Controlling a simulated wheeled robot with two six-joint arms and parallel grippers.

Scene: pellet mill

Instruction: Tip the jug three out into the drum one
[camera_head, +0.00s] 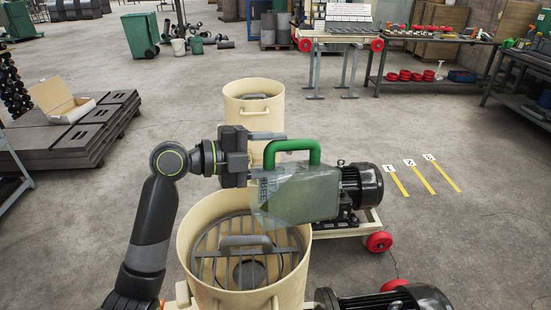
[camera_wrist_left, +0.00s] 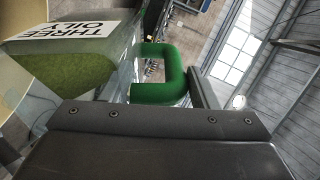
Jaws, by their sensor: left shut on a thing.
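The jug (camera_head: 305,195) is translucent with a thick green handle (camera_head: 292,146). It hangs above the back right rim of the nearer cream drum (camera_head: 240,292). The nearer drum is open, with a slatted grate and a grey handle inside. A second cream drum (camera_head: 253,112) stands behind. I cannot read a number on either drum. My right gripper is not in view.
A black motor (camera_head: 362,186) on a red-wheeled cart stands right of the jug; another motor (camera_head: 390,300) is at the bottom edge. Dark slabs (camera_head: 70,135) with an open carton lie at left. Numbered yellow strips (camera_head: 420,177) mark clear floor at right.

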